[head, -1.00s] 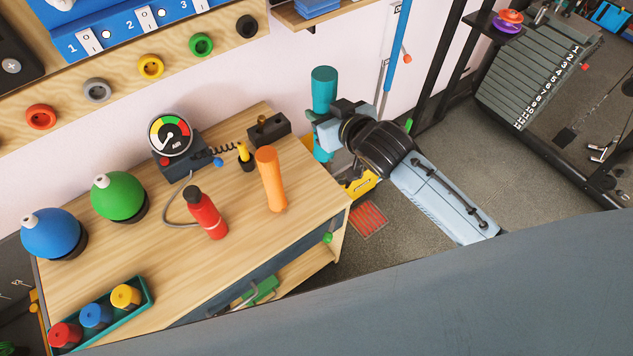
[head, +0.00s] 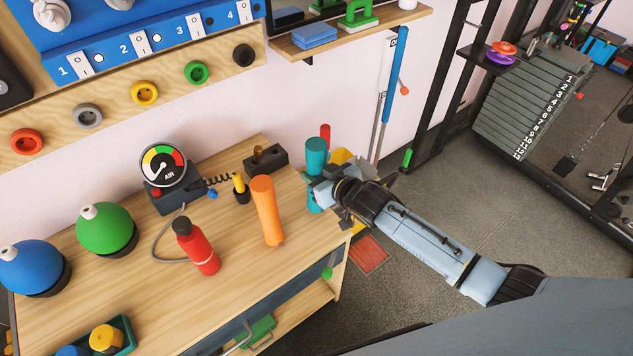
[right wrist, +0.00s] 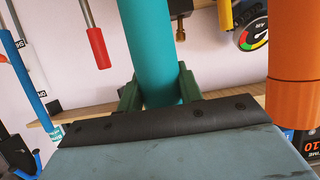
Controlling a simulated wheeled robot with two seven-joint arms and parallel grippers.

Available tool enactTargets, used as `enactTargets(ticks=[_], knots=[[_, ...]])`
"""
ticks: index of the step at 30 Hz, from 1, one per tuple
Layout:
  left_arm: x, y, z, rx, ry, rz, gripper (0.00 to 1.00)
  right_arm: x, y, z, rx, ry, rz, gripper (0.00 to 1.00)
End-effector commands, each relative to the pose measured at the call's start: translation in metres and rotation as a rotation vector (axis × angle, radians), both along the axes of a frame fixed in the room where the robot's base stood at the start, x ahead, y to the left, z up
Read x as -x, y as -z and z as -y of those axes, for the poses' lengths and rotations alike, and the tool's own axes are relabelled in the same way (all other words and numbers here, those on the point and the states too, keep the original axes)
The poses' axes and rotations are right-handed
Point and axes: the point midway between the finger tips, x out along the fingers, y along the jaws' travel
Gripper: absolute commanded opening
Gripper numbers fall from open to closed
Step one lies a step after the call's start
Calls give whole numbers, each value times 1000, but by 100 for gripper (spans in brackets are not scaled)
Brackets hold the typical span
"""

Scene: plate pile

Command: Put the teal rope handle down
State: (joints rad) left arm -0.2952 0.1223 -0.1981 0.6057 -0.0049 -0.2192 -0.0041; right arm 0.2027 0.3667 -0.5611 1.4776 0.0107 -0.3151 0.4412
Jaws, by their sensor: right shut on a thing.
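The teal rope handle (head: 316,157) is an upright teal cylinder at the back right corner of the wooden bench. My right gripper (head: 319,190) comes in from the right and is shut around the handle's lower part. In the right wrist view the teal handle (right wrist: 150,45) stands between the two dark green fingers of my right gripper (right wrist: 158,92). Whether its bottom end touches the bench top is hidden. My left gripper is not in view.
An orange handle (head: 267,208) stands on the bench (head: 235,295) just left of the teal one. A red bottle (head: 197,247), an air gauge (head: 163,167) and a dark block (head: 266,160) are also there. The front right bench top is clear.

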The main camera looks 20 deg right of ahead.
Motion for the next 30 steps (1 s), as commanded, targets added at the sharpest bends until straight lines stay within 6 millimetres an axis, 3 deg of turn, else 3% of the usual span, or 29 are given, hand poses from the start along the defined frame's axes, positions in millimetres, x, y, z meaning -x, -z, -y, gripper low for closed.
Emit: enactTargets(ticks=[5, 17, 18, 22, 30], knots=[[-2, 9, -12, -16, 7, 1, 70, -1, 25, -1, -1, -1, 3, 0], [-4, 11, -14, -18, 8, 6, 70, -1, 28, -1, -2, -1, 4, 0], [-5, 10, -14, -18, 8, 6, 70, 0, 29, 0, 0, 0, -1, 41], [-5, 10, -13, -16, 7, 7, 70, 0, 29, 0, 0, 0, -1, 58], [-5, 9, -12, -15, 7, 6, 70, 0, 29, 0, 0, 0, -1, 58]])
